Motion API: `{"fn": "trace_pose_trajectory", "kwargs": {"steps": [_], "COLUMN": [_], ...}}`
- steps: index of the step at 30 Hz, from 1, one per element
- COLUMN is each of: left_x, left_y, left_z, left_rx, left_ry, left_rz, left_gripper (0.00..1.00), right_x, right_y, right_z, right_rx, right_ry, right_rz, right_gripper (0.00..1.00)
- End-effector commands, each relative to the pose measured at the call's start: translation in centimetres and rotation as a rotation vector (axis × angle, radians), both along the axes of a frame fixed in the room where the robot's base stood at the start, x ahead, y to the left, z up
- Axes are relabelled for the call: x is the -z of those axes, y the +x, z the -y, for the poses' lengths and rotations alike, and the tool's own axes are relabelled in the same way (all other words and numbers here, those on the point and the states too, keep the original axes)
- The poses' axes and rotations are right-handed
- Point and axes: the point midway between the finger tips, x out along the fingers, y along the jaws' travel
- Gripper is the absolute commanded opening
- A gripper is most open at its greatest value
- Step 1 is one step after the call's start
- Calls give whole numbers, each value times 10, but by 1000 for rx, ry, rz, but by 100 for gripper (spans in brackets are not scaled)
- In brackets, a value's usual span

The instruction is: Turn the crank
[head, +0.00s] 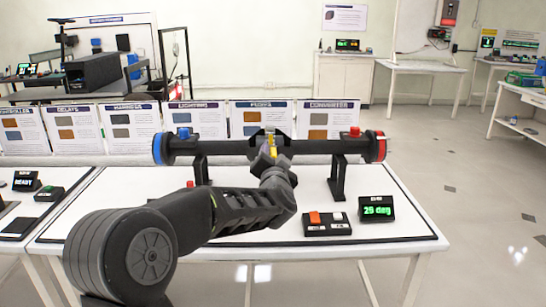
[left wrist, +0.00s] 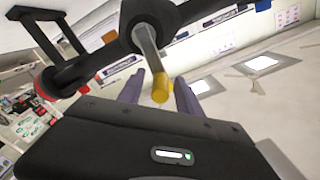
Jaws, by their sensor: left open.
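The crank's dark shaft (head: 225,147) lies level across two black stands on the white table, with a blue disc (head: 158,148) at its left end and a red disc (head: 379,146) at its right. A grey rod with a yellow tip (left wrist: 161,91) sticks out from a dark hub mid-shaft. My left gripper (head: 270,147) is at that hub and partly hides it. In the left wrist view its two purplish fingers are open, with the yellow tip between them. I cannot tell whether they touch it. A display (head: 376,208) reads 25 deg. My right gripper is not in view.
A box with an orange button (head: 315,218) stands left of the display. Panels with printed text (head: 190,124) line the table's back edge. A READY display (head: 25,181) stands on the left table. Open floor lies to the right.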

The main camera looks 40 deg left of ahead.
Motion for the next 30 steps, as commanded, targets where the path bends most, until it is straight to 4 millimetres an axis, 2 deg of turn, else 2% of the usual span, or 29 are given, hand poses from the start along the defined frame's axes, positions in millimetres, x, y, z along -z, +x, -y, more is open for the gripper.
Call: {"fn": "trace_pose_trajectory", "kwargs": {"steps": [6,21,30], "left_x": [0,0,0], "left_y": [0,0,0], "left_z": [0,0,0], "left_rx": [0,1,1], "left_ry": [0,0,0], "left_rz": [0,1,0], "left_gripper": [41,1,0], "right_x": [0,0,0], "right_y": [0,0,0], "right_z": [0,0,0], "right_rx": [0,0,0], "right_ry": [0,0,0], "right_rz": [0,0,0], "right_gripper": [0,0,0]}}
